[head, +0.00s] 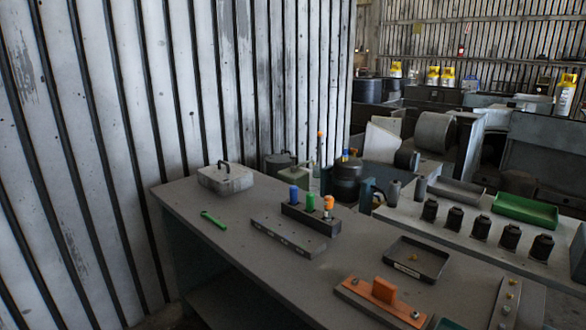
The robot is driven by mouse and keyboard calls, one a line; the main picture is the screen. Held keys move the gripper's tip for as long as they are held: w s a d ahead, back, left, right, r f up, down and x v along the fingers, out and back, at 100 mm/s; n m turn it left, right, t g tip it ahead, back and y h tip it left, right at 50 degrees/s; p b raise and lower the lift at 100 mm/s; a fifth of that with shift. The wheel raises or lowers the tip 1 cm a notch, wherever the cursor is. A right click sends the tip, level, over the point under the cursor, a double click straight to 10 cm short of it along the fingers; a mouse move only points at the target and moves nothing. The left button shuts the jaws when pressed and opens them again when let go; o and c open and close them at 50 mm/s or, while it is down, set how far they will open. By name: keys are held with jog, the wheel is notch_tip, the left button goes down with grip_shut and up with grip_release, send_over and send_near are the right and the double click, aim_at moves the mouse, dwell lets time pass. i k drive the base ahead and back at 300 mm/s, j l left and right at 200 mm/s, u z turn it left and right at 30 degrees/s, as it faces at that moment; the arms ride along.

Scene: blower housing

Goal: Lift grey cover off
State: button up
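A light grey cover (226,180) with a dark handle on top sits at the far left end of the grey workbench (200,262). It is box-shaped with rounded corners and looks upright and flat. What is under it is hidden. My gripper is not in the head view, and nothing is seen touching the cover.
A green wrench (213,219) lies in front of the cover. A rack (308,217) holds blue, green and orange-topped pieces, behind a flat bar (287,238). A dark tray (416,258) and an orange fixture (383,294) are nearer. A corrugated wall (110,130) stands behind.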

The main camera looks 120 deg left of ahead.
aim_at(219, 171)
jog(key=u, duration=4.2)
jog(key=z, duration=0.2)
jog(key=i+j+z, duration=0.8)
jog(key=k+l, duration=0.1)
